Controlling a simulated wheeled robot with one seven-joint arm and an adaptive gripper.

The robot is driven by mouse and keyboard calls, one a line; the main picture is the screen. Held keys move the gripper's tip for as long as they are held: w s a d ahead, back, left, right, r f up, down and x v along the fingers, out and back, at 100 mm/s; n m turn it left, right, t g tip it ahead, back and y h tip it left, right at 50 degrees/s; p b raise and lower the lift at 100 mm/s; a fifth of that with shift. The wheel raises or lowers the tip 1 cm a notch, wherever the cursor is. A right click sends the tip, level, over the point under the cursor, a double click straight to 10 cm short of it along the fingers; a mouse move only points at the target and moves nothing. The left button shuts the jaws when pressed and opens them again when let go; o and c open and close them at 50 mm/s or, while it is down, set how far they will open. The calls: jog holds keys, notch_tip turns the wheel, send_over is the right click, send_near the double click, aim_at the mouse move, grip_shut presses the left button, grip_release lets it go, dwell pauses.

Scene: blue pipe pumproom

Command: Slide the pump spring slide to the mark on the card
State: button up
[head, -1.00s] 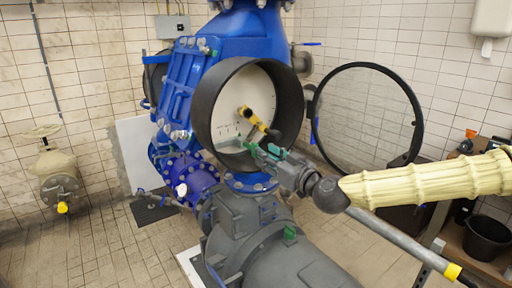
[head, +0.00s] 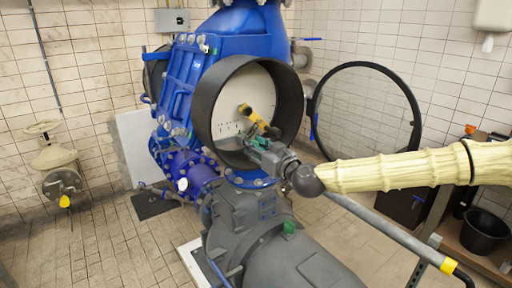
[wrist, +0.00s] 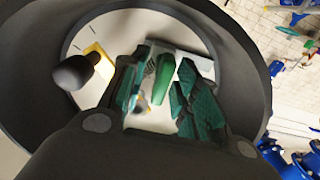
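In the wrist view my gripper (wrist: 160,100) has its two green-padded fingers apart, with a clear gap between them. A small green piece (wrist: 164,76), which looks like the slide, shows between and just beyond the fingers, in front of a grey bar (wrist: 186,60). I cannot tell whether a finger touches it. A pale card (head: 230,118) with small dark marks lies at the back of the round black housing (head: 203,110). In the head view my gripper (head: 258,142) is inside the housing's lower right opening and hides the slide there.
A yellow lever (head: 252,116) with a black knob (wrist: 73,72) stands close left of my gripper in the wrist view. The black rim surrounds the work area. An open round glass door (head: 365,112) stands to the right, and a grey pump body (head: 285,260) lies below.

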grip_shut()
jog(key=shift+s+a+b, duration=0.3)
jog(key=shift+s+a, duration=0.2)
jog(key=shift+a, duration=0.2)
jog(key=shift+s+a+b, duration=0.25)
jog(key=shift+s+a, duration=0.2)
jog(key=shift+a, duration=0.2)
jog(key=shift+d, duration=0.1)
jog(key=shift+o, duration=0.8)
grip_release()
jog(key=shift+d, duration=0.1)
